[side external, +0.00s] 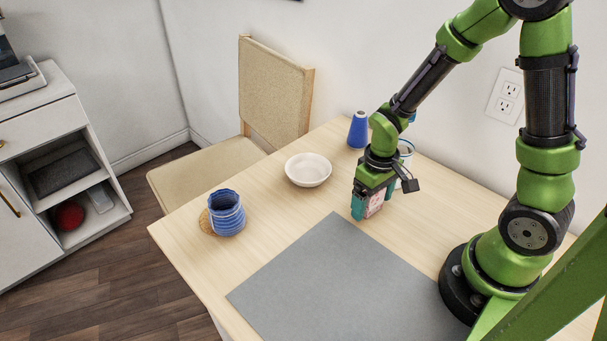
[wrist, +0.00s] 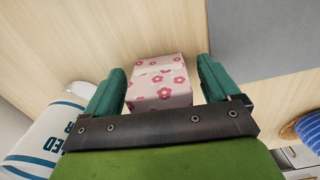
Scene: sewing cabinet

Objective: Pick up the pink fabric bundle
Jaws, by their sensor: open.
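The pink fabric bundle (wrist: 160,82) is a small boxy pack with a dark pink flower print, standing on the wooden table. In the wrist view it lies between the two teal fingers of my gripper (wrist: 160,92), with a gap on each side. In the side view my gripper (side external: 368,205) points down at the table behind the grey mat. The bundle (side external: 375,203) shows there as a pink patch, partly hidden by the fingers. My gripper is open around it.
A white bowl (side external: 308,169) and a blue ribbed cup on a round coaster (side external: 227,213) stand left of my gripper. The grey mat (side external: 335,285) is bare.

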